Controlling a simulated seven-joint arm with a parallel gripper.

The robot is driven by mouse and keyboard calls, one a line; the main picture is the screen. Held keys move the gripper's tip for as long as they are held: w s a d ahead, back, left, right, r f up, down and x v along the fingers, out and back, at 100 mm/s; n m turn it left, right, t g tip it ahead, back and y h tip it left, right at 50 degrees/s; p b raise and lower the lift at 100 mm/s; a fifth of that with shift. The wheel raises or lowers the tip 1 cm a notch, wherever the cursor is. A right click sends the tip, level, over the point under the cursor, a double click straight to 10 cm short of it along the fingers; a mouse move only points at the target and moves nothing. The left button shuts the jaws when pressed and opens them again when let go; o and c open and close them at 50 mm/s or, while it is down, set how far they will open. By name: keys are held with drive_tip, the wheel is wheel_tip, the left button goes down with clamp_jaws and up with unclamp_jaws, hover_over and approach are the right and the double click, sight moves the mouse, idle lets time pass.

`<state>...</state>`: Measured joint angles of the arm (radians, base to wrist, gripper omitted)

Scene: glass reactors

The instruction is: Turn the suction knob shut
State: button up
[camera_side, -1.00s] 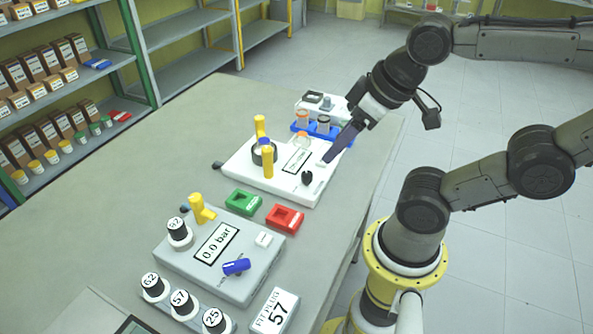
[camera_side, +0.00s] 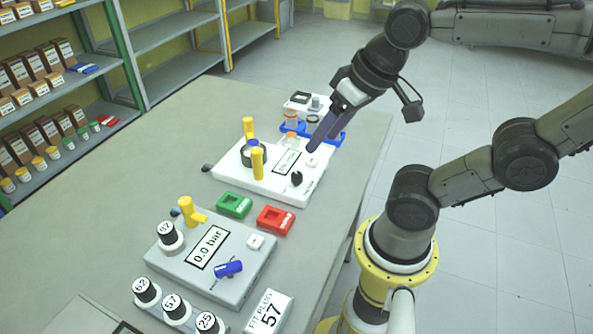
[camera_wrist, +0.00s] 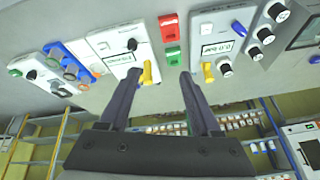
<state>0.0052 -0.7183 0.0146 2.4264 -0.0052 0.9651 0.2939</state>
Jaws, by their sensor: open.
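A grey box (camera_side: 178,262) with a "0.0 bar" display (camera_side: 207,248) carries a blue knob (camera_side: 228,268). The knob's lettering is too small to read, and the knob lies at a slant across the box. The blue knob also shows at the top of the wrist view (camera_wrist: 239,29). My gripper (camera_side: 315,149) is open and empty, above the right end of the white device, well away from the blue knob. In the wrist view my two fingers (camera_wrist: 160,74) stand apart with nothing between them.
The white device (camera_side: 230,170) has a black knob (camera_side: 297,179) and yellow posts. Green (camera_side: 234,205) and red (camera_side: 276,220) blocks lie between it and the grey box. The left of the table (camera_side: 110,215) is clear.

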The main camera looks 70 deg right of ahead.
drive_tip(key=w+d+m+g, duration=0.3)
drive_tip(key=w+d+m, duration=0.1)
drive_tip(key=w+m, duration=0.3)
drive_tip(key=m+g, duration=0.2)
drive_tip(key=g, duration=0.1)
approach(297, 173)
drive_tip(key=f, duration=0.9)
drive_tip(key=shift+s+a, duration=0.1)
drive_tip(key=shift+s, duration=0.25)
clamp_jaws()
